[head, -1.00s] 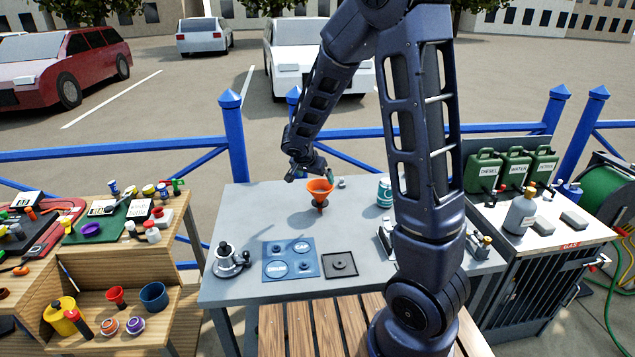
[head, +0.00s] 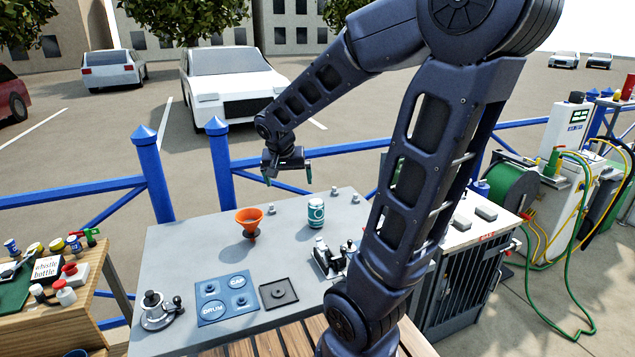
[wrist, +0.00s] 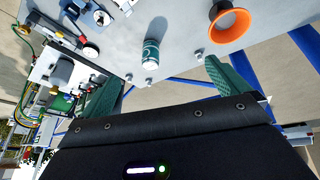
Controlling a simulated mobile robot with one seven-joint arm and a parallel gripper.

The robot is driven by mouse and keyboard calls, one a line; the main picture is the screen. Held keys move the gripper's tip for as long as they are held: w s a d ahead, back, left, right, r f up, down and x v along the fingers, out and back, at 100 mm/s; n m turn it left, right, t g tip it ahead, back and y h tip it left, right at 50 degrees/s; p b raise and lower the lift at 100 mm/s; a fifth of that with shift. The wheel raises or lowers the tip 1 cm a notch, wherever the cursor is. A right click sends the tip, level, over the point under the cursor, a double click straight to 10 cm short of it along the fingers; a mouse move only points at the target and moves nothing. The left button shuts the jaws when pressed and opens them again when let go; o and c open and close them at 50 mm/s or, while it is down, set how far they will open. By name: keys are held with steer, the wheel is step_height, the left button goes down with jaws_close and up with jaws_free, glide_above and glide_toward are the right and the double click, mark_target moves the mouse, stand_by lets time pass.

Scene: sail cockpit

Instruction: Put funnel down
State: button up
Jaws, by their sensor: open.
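The orange funnel (head: 250,219) stands upright on the grey table, its wide mouth up and its lower part in a dark ring-like holder. It also shows in the wrist view (wrist: 229,22), at the top right. My gripper (head: 288,178) is open and empty, in the air above the table's back edge, up and to the right of the funnel and apart from it. In the wrist view its two green fingers are spread wide with nothing between them.
A teal can (head: 316,214) stands right of the funnel. In front lie a blue mat (head: 226,310) marked DRUM and CAP and a dark square tray (head: 278,294). A metal device (head: 160,311) stands front left. A blue railing (head: 185,188) runs behind the table.

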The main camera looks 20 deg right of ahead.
steer(key=s+d+r+n+y, duration=0.1)
steer(key=s+r+n, duration=0.1)
steer(key=s, duration=0.5)
steer(key=s+d+r+n+y, duration=0.1)
steer(key=s+d+r+n, duration=0.1)
steer(key=s, duration=0.6)
steer(key=shift+s+r+t+y, duration=0.3)
steer(key=shift+r, duration=0.4)
